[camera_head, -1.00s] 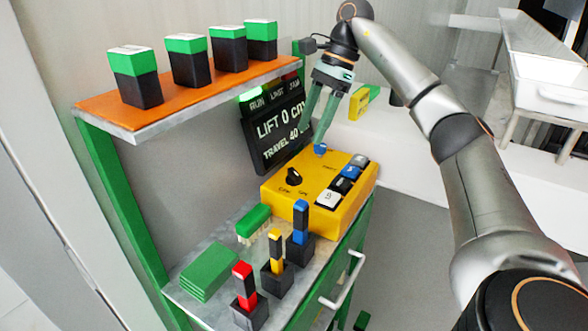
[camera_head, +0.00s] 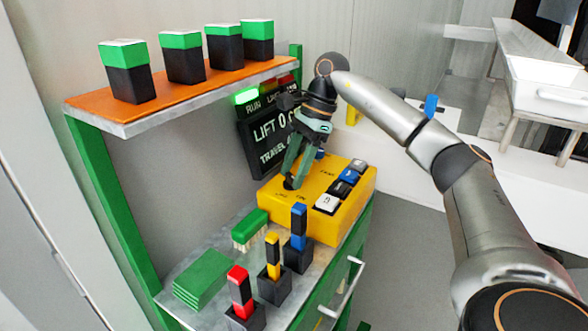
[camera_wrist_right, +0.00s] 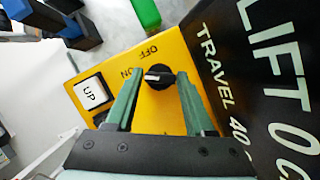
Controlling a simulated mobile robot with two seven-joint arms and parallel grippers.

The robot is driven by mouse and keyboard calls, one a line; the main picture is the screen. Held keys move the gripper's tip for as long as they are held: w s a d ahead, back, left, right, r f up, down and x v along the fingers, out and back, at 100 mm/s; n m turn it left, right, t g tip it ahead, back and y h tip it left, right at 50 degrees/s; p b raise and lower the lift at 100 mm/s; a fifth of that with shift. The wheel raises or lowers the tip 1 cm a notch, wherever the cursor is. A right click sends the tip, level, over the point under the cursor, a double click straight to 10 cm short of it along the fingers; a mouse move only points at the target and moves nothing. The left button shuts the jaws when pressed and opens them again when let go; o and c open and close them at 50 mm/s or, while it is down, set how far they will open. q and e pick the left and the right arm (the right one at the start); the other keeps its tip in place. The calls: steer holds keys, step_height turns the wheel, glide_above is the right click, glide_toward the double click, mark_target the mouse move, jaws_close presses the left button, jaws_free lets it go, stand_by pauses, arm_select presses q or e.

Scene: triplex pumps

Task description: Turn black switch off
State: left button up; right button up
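The black switch (camera_wrist_right: 160,77) is a round knob on the yellow control box (camera_head: 355,205). In the right wrist view its white mark points toward the ON label, and the OFF label is beside it. My right gripper (camera_head: 293,177) is over the knob. In the right wrist view its two green fingers (camera_wrist_right: 158,74) are apart, one on each side of the knob, with small gaps visible. In the head view the fingers partly hide the knob (camera_head: 289,185). My left gripper is not in view.
A dark display (camera_head: 266,142) with a lit green lamp stands behind the box. White, black and blue push buttons (camera_head: 328,203) line its right side. Red, yellow and blue upright levers (camera_head: 240,290) stand in front. An orange shelf (camera_head: 85,105) holds several green-topped blocks.

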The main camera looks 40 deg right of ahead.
jaws_close()
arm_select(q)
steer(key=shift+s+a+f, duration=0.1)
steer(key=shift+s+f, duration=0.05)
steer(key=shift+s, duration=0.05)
